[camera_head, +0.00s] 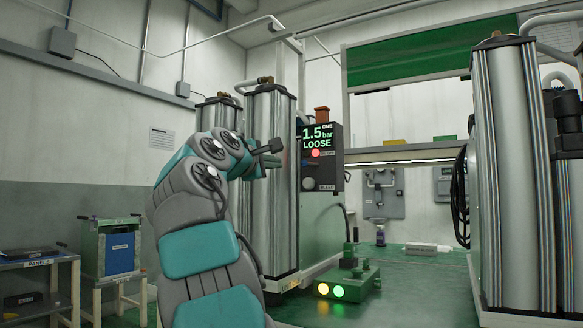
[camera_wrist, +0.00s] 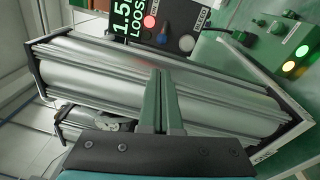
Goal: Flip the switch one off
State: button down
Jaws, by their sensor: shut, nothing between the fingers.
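The control panel marked ONE (camera_head: 334,170) is a dark box on the side of the left column assembly. Its screen reads 1.5 bar LOOSE in green. A red light (camera_head: 315,153) glows below the text, and it also shows in the wrist view (camera_wrist: 149,21). A small blue part, perhaps the switch (camera_wrist: 162,36), sits beside the light; its position is unclear. A round grey knob (camera_wrist: 186,43) is next to it. My gripper (camera_head: 279,164) is shut and empty, left of the panel and apart from it. Its green fingers (camera_wrist: 161,73) point towards the column in the wrist view.
A steel column (camera_head: 271,215) stands beside the panel. Another large column (camera_head: 513,170) stands at right. A green box with yellow and green lights (camera_head: 345,282) sits on the green table (camera_head: 400,305).

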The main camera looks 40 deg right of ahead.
aim_at(311, 164)
jog(key=p+x, duration=0.4)
jog(key=x, duration=0.6)
dwell(0.3)
dwell(0.5)
jog(key=shift+s+r+n+t+b, duration=0.1)
jog(key=shift+s+n+t+b, duration=0.15)
jog(key=shift+n+t, duration=0.2)
